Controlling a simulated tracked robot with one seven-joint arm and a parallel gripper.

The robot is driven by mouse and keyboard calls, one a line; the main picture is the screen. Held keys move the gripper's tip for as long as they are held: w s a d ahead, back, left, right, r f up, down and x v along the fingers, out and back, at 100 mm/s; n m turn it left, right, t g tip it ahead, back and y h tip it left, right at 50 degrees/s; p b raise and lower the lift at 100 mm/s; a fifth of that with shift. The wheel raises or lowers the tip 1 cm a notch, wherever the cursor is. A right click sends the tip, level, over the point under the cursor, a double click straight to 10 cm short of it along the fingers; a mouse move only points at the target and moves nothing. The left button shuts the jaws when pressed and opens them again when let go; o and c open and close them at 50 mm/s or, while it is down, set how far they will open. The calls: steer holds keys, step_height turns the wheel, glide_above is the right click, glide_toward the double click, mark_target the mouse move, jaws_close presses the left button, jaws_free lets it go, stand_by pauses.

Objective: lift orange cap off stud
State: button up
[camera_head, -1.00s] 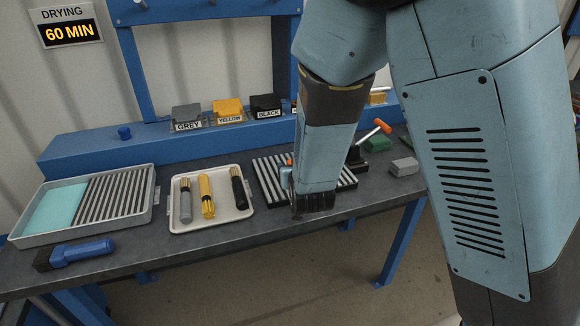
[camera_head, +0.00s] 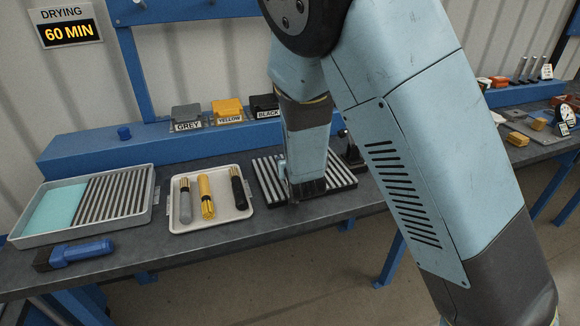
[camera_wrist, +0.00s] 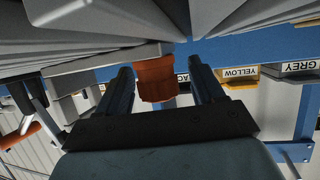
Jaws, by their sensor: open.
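The orange cap (camera_wrist: 157,80) shows in the wrist view between the two dark fingers of my gripper (camera_wrist: 161,68). The fingers are open, with a visible gap on each side of the cap. The stud under the cap cannot be made out. In the head view my forearm reaches down over the ribbed dark rack (camera_head: 340,172) on the bench, and hides the cap and most of the gripper.
A white tray (camera_head: 241,211) with grey, yellow and black couplers lies left of the rack. Further left are a ribbed tray with a teal pad (camera_head: 60,207) and a blue-black tool (camera_head: 75,254). Labelled grey, yellow and black blocks (camera_head: 228,107) stand on the blue ledge behind.

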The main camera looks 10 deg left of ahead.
steer(key=c, duration=1)
steer(key=shift+c, duration=0.2)
